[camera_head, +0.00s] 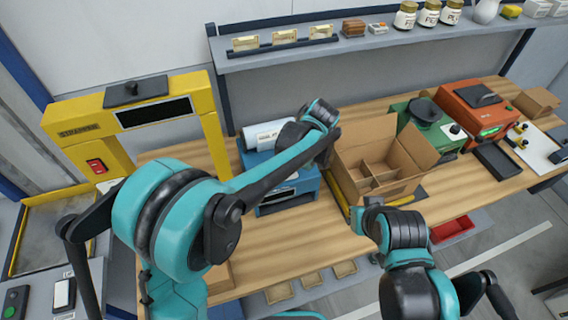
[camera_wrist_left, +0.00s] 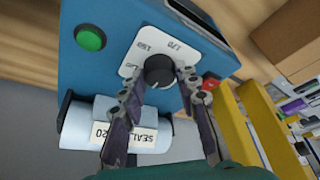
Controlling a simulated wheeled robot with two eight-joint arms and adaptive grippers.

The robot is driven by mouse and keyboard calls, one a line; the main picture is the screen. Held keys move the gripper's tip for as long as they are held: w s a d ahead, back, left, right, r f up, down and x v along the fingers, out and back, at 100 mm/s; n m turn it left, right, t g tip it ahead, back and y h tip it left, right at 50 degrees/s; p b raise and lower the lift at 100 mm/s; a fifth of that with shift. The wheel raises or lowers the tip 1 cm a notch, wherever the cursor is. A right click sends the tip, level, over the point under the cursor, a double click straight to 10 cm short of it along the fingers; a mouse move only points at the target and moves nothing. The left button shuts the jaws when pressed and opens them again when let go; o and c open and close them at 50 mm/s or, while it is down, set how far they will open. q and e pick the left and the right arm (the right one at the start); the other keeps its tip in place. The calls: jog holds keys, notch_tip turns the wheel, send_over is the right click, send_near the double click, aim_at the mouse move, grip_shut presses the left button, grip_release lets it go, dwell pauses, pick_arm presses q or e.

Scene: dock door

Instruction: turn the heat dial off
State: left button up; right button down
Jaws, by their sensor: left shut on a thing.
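The heat dial (camera_wrist_left: 159,71) is a round black knob on a white scale plate (camera_wrist_left: 146,45) on the front of a blue machine (camera_wrist_left: 90,62). The scale carries several numbers, 170 and 150 among them. In the left wrist view my left gripper (camera_wrist_left: 160,82) has its two dark fingers on either side of the dial, shut on it. In the head view the blue machine (camera_head: 297,187) stands on the bench, and my left arm hides its dial. My right gripper (camera_head: 368,207) is near the front of an open cardboard box; its fingers are too small to read.
A green button (camera_wrist_left: 90,38) and a red switch (camera_wrist_left: 210,82) flank the dial. A white roll (camera_wrist_left: 75,125) lies along the machine. The open cardboard box (camera_head: 416,148) stands to its right and a yellow frame (camera_head: 69,112) to its left. A shelf (camera_head: 250,59) runs behind.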

dwell(0.4)
pick_arm(q)
jog(key=o, duration=1.2)
jog(key=shift+c, duration=0.2)
jog(key=v, duration=1.2)
jog(key=shift+w, duration=0.1)
